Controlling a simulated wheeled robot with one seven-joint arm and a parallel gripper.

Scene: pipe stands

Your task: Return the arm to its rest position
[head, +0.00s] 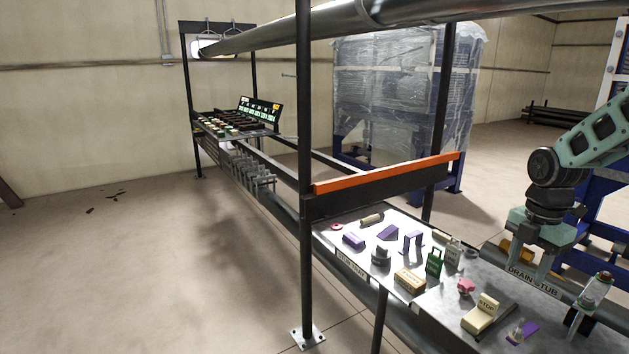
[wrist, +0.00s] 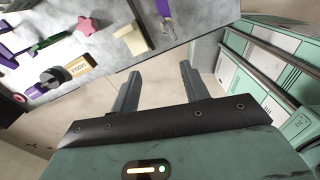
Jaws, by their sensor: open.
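My gripper (wrist: 158,88) is open in the wrist view, with its two fingers apart and nothing between them. Bare floor shows beyond the fingertips, with the table edge just past them. In the head view my arm (head: 560,185) comes in from the right edge, and my gripper hangs at the right side of the steel table (head: 405,308), near the drain stub sign (head: 533,281). The fingertips are hard to make out there.
The table holds purple blocks (head: 387,232), a green tag (head: 433,262), a cream block (head: 481,313) and a pink star-like piece (head: 466,286). A black post (head: 305,160) and an orange-topped rail (head: 388,173) stand at the table. Open floor (head: 130,270) lies to the left.

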